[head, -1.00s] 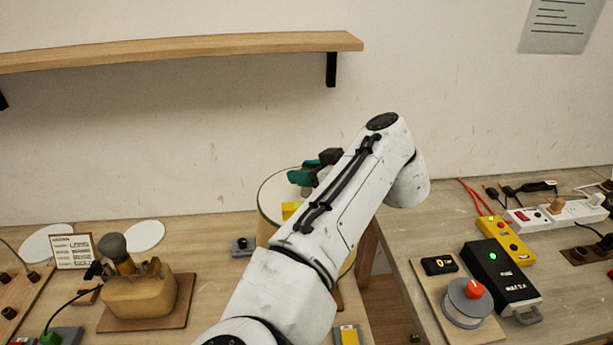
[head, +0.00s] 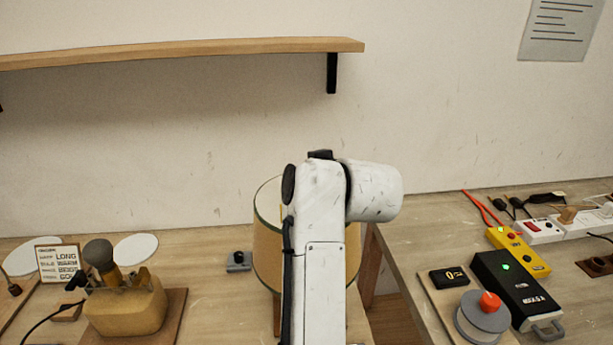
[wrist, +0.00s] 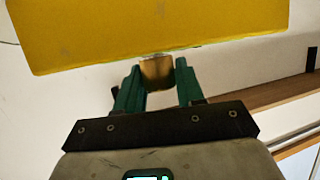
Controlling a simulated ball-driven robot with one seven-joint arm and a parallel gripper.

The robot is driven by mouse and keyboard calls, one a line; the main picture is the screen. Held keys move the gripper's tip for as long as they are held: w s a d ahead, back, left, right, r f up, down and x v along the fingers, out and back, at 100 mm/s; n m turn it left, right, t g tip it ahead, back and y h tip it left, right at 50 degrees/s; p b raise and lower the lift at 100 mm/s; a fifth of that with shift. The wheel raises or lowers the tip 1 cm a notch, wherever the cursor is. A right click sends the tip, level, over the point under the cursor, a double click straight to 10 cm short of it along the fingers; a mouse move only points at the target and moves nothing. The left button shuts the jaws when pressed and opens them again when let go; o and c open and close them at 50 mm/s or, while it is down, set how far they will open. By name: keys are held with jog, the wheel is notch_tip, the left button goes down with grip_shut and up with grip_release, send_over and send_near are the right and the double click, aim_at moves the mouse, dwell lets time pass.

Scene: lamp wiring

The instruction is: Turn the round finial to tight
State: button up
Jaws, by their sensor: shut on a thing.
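In the wrist view my gripper (wrist: 158,68) has its two green fingers on either side of a small rounded brass-brown piece, the finial (wrist: 156,72). My gripper is shut on it, near the fingertips. A broad flat yellow surface (wrist: 150,30) lies just beyond the finial and fills the top of that view. In the head view the lamp's drum shade (head: 267,245), cream-yellow with a green rim, stands behind my arm. My arm hides the gripper and the finial there. I cannot tell how tight the finial is.
A wooden shelf (head: 180,52) runs along the wall above. A tan block with tools (head: 125,305) stands at left, with a small grey switch (head: 239,261) beside the shade. The right table holds a black box (head: 515,288), a yellow box (head: 520,250) and a red-knobbed dial (head: 489,302).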

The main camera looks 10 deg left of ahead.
jog(key=m+h, duration=0.1)
jog(key=m+t+h, duration=0.1)
jog(key=h, duration=0.1)
jog(key=shift+a+f+m, duration=0.1)
jog(key=shift+f+m, duration=0.1)
jog(key=shift+m, duration=0.2)
jog(key=m+h+b, duration=0.2)
jog(key=h, duration=0.1)
jog(key=shift+m+t, duration=0.3)
jog(key=shift+t, duration=0.1)
jog(key=m+h+b, duration=0.2)
jog(key=m+h, duration=0.1)
jog(key=h, duration=0.1)
jog(key=shift+m+b, duration=0.3)
jog(key=shift+b, duration=0.05)
jog(key=shift+r+m+g+h+b, duration=0.1)
jog(key=shift+m+g+h+b, duration=0.75)
jog(key=shift+m+h, duration=0.65)
jog(key=shift+h, duration=0.3)
jog(key=o, duration=1)
jog(key=shift+r, duration=0.1)
jog(key=shift+c, duration=0.2)
jog(key=shift+s, duration=0.1)
jog(key=b+v, duration=0.2)
jog(key=v, duration=0.8)
jog(key=shift+s+a+r, duration=0.1)
jog(key=shift+s+a, duration=0.05)
jog(key=shift+s, duration=0.1)
